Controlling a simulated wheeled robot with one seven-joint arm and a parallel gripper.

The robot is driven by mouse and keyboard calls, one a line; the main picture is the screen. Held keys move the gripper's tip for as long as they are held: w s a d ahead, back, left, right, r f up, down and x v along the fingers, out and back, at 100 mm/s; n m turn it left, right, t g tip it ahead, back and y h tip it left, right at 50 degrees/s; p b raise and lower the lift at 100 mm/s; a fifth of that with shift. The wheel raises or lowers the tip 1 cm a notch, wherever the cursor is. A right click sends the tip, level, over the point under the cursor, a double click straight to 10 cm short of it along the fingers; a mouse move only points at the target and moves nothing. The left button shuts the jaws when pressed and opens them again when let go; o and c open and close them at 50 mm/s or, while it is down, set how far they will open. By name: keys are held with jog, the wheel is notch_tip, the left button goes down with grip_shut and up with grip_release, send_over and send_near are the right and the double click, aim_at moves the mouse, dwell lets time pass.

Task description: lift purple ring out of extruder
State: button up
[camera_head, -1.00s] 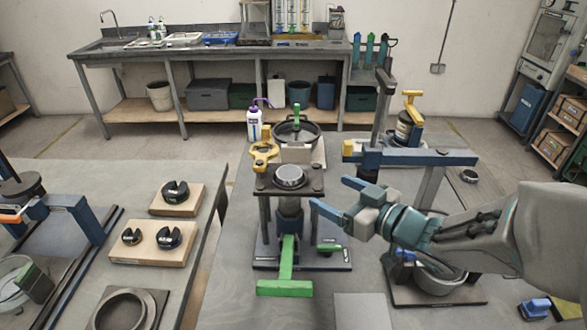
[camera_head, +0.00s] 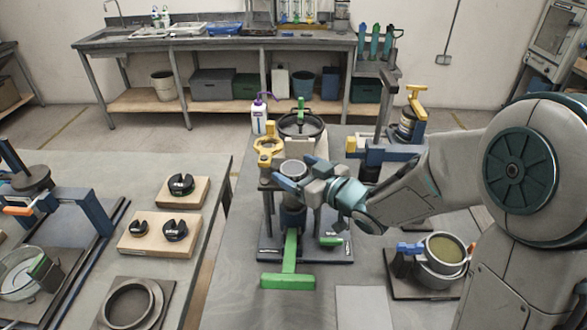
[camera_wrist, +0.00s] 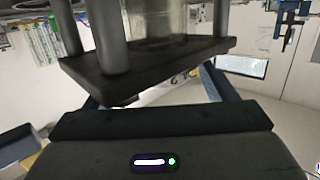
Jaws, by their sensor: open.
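The extruder (camera_head: 291,224) stands mid-bench, a dark frame on posts with a green handle (camera_head: 288,282) at its front. A silver cylinder or mould (camera_head: 293,167) sits at its top plate. I cannot make out a purple ring in either view; my gripper hides part of the extruder's top. My gripper (camera_head: 297,174) is open at the extruder's top, coming from the right, with its fingers near the silver cylinder. I cannot tell whether they touch it. In the wrist view, the dark plate (camera_wrist: 110,72), posts and a metal cylinder (camera_wrist: 152,22) show close beyond the fingers.
A yellow-handled part (camera_head: 268,147), a pan (camera_head: 301,125) and a purple-topped bottle (camera_head: 260,118) stand behind the extruder. A blue-framed device (camera_head: 385,152) and a pot (camera_head: 443,252) are at the right. Wooden blocks (camera_head: 160,233) with dark rings lie on the left table.

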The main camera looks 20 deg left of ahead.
jog(key=c, duration=1.2)
jog(key=shift+o, duration=0.2)
